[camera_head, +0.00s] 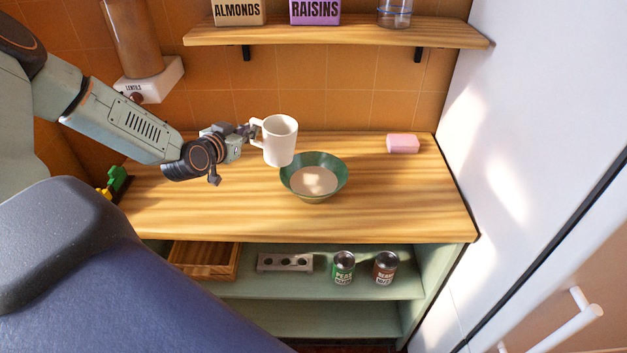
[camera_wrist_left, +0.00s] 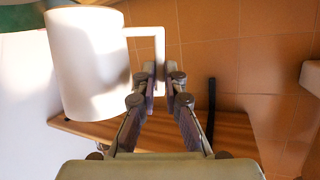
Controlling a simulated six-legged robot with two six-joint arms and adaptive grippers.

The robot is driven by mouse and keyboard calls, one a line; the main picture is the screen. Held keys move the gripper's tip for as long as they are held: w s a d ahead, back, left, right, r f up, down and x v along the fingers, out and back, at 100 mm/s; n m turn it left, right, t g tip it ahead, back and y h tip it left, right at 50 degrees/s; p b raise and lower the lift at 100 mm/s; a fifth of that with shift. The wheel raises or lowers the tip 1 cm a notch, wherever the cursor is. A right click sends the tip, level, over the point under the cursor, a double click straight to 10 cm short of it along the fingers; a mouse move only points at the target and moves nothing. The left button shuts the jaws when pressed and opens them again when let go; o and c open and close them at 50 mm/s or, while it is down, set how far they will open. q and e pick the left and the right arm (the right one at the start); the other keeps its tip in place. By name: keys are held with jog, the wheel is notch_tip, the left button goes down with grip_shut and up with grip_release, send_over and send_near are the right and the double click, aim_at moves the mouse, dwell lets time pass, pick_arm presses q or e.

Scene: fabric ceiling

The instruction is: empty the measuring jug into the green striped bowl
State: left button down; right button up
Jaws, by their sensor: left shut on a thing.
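The white measuring jug (camera_head: 280,140) is held in the air just above the back left of the bowl, close to upright. My left gripper (camera_head: 250,132) is shut on its handle from the left. The wrist view shows the jug (camera_wrist_left: 85,65) left of the gripper (camera_wrist_left: 164,82), with the handle between the fingertips. The jug's contents cannot be made out. The green bowl (camera_head: 328,188) stands on the counter with a pale beige filling in it; its stripes are hard to make out. My right gripper is not in view.
A pink block (camera_head: 403,144) lies at the counter's back right. The wooden counter (camera_head: 410,205) is clear around the bowl. A wall shelf (camera_head: 330,35) holds boxes and a jar. A lentils dispenser (camera_head: 135,45) hangs back left. Two cans (camera_head: 343,268) stand below the counter.

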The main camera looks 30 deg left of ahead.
pick_arm(q)
jog(key=shift+a+n+h+b, duration=0.3)
jog(key=shift+a+n, duration=0.3)
jog(key=shift+a, duration=0.2)
notch_tip(320, 180, up, 4)
jog(key=p, duration=0.4)
jog(key=shift+f, duration=0.1)
dwell(0.3)
